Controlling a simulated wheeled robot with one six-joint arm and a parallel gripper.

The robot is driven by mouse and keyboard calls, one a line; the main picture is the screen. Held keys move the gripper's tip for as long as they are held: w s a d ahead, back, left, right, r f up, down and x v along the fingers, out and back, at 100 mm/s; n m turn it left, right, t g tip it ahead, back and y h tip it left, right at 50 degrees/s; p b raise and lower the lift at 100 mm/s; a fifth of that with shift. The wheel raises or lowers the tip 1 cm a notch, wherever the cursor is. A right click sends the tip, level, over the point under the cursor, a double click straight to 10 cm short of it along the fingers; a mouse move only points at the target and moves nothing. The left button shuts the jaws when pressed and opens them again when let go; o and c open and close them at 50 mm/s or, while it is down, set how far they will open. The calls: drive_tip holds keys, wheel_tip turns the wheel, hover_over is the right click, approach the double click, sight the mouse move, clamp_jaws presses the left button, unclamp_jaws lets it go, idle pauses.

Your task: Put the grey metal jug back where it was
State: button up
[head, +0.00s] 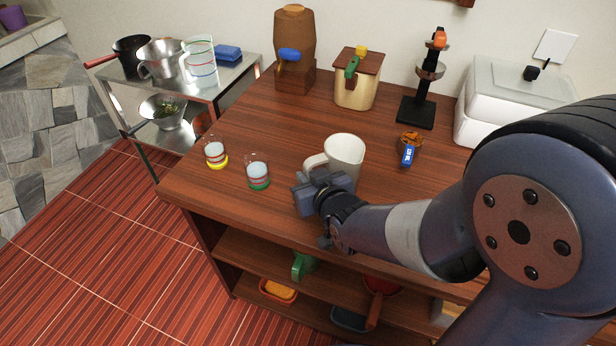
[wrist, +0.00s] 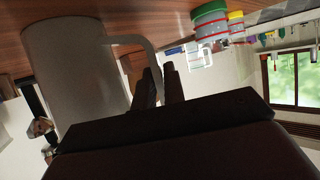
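A pale grey jug (head: 346,152) stands upright at the front middle of the wooden counter, its handle toward the left. In the wrist view the jug (wrist: 72,75) fills the left side as a plain grey cylinder, the picture being turned upside down. My gripper (head: 308,190) is at the jug's handle, in front of and left of its body. In the wrist view the dark fingers (wrist: 160,88) lie close on both sides of the handle and look shut on it. Whether the jug's base touches the counter cannot be told; my gripper hides its lower part.
Two striped glasses (head: 215,152) (head: 258,172) stand left of the jug. A wooden dispenser (head: 295,50), a cream canister (head: 357,82), a black stand (head: 416,110) and a white appliance (head: 510,90) line the back. A blue-tagged item (head: 408,152) lies right. A metal cart (head: 225,85) holds pots.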

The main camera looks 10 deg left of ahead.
drive_tip(key=o, duration=0.4)
drive_tip(key=shift+r, duration=0.1)
drive_tip(key=shift+r+p, duration=0.15)
drive_tip(key=shift+p, duration=0.2)
drive_tip(key=v, duration=1.2)
drive_tip(key=shift+p, duration=0.45)
drive_tip(key=shift+w, duration=0.1)
drive_tip(key=b+x, duration=0.1)
drive_tip(key=x, duration=1)
drive_tip(key=shift+w+a+f, duration=0.2)
drive_tip(key=shift+f, duration=0.1)
drive_tip(key=shift+w+f+b, duration=0.1)
drive_tip(key=shift+f+b, duration=0.1)
drive_tip(key=shift+b, duration=0.1)
